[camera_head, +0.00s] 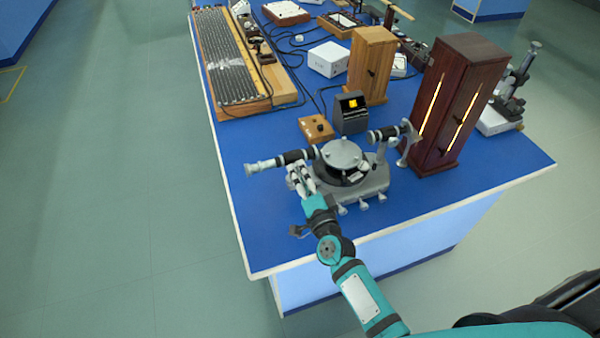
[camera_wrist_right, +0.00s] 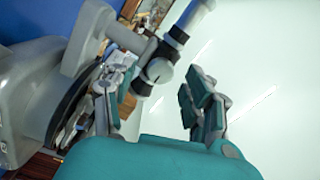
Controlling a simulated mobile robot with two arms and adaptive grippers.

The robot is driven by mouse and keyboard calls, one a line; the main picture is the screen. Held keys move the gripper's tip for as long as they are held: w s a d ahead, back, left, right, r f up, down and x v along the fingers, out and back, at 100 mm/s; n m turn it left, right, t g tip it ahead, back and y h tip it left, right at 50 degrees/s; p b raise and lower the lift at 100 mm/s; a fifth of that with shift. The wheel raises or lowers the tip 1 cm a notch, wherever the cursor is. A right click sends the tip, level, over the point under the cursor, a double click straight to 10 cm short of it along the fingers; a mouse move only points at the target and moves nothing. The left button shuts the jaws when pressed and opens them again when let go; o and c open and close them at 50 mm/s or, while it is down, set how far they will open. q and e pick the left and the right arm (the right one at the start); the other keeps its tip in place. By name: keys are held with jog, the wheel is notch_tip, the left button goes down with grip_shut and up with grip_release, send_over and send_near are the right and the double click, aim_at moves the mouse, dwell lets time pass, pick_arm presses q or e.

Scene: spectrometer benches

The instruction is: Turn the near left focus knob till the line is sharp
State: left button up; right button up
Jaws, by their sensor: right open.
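The grey spectrometer (camera_head: 372,187) stands near the front of the blue bench, with a round table on top. Its left tube (camera_head: 292,157) points left and ends in a pale eyepiece; the same tube crosses the upper middle of the right wrist view (camera_wrist_right: 176,38). A small grey knob (camera_wrist_right: 158,70) shows on that tube, beyond the open fingers and nearer the left one. My right gripper (camera_head: 298,179) is open just below the tube; its fingers also show in the wrist view (camera_wrist_right: 158,108), with nothing held. A dark display box (camera_head: 350,116) glows orange; its line is too small to judge.
A dark wooden lamp cabinet (camera_head: 462,95) stands right of the spectrometer. A small wooden box (camera_head: 316,129) and a light wooden cabinet (camera_head: 371,66) stand behind it. The bench's front left corner (camera_head: 262,240) is clear.

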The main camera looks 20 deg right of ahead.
jog(key=s, duration=1)
jog(key=shift+s+d, duration=0.2)
jog(key=shift+s, duration=0.15)
